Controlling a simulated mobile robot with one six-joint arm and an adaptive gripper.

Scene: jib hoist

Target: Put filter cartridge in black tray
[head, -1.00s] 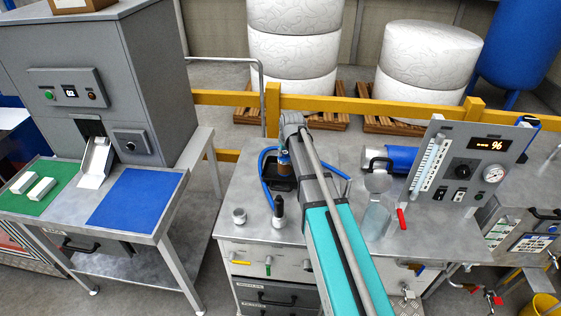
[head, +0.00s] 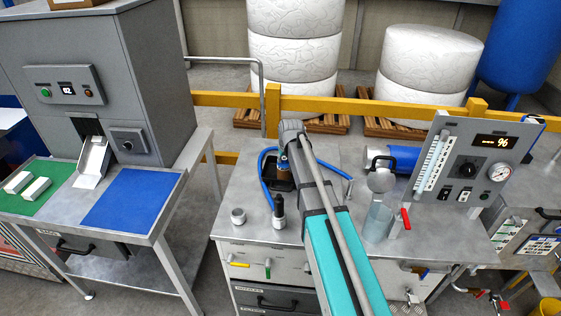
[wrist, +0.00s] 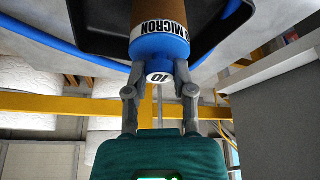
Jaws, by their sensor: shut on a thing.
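The filter cartridge (wrist: 159,30) is brown with a blue end cap, a white "MICRON" band and a "10" on its end. My gripper (wrist: 158,88) is shut on the blue cap, with one finger on each side. The black tray (wrist: 98,36) lies behind the cartridge in the wrist view. In the head view the black tray (head: 279,186) is on the metal bench, and the cartridge (head: 283,161) shows over it beside my arm. My arm hides part of both. I cannot tell whether the cartridge touches the tray floor.
A blue hose (head: 262,168) curves around the tray. A black-topped bottle (head: 279,210) and a small metal jar (head: 238,216) stand in front of it. A clear cylinder (head: 378,222) and a gauge panel (head: 465,165) stand to the right. A yellow rail (head: 225,99) runs behind.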

